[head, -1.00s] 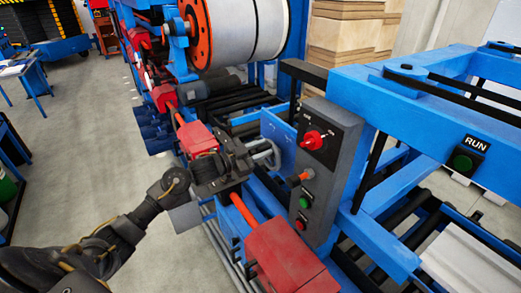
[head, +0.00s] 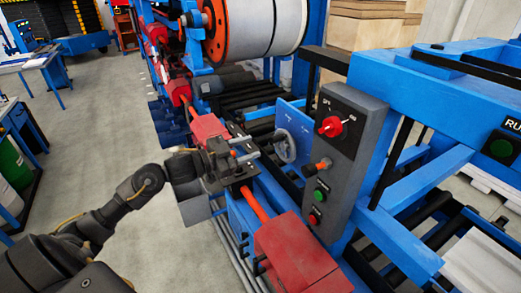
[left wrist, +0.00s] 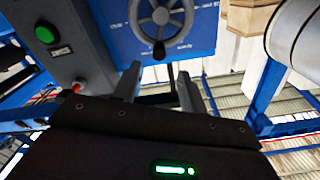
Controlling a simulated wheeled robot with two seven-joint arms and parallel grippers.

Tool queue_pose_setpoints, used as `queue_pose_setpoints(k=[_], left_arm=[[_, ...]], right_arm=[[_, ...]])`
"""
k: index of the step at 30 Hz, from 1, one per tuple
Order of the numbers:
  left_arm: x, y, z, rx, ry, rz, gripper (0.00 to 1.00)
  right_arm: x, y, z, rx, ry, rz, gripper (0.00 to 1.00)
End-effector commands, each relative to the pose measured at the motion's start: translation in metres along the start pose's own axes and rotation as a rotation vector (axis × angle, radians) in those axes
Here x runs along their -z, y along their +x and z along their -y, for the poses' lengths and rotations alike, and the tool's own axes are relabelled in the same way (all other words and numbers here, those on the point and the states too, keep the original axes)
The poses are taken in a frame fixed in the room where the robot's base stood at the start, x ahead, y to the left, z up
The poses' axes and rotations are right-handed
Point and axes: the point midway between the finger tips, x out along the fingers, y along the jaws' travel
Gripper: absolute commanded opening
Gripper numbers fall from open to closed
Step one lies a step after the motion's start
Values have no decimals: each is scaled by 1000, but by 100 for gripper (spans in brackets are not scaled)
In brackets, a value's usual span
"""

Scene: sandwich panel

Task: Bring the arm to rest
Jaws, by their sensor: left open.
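My left arm comes in from the lower left of the head view. My left gripper (head: 247,149) is open, with nothing seen between its fingers. It is in front of a grey handwheel (head: 285,146) on a blue plate, with a gap between them in the picture. In the left wrist view the two spread fingers (left wrist: 160,88) point up toward the blue plate, and the handwheel (left wrist: 161,14) shows beyond them at the top. My right gripper is in neither view.
A grey control box (head: 342,150) with a red rotary switch (head: 331,126) and green and red buttons stands right of the gripper. A red housing (head: 292,255) lies below on the blue machine frame. Open floor (head: 105,130) is at the left.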

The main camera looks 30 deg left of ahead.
Motion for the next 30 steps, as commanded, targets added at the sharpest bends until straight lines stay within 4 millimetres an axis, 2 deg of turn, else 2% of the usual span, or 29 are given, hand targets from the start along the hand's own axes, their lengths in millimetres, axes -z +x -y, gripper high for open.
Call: queue_pose_setpoints(k=[6,21,24,26,29,30], left_arm=[[1,-12,0,-1,1,0,42],[1,-12,0,0,3,0,42],[1,-12,2,7,52,2,42],[-13,-13,17,48,90,30,42],[-64,-16,46,131,104,122,42],[-94,-19,53,166,93,169,42]], right_arm=[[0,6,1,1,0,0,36],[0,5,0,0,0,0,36],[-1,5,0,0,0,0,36],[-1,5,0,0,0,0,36],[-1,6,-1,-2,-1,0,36],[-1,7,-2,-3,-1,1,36]])
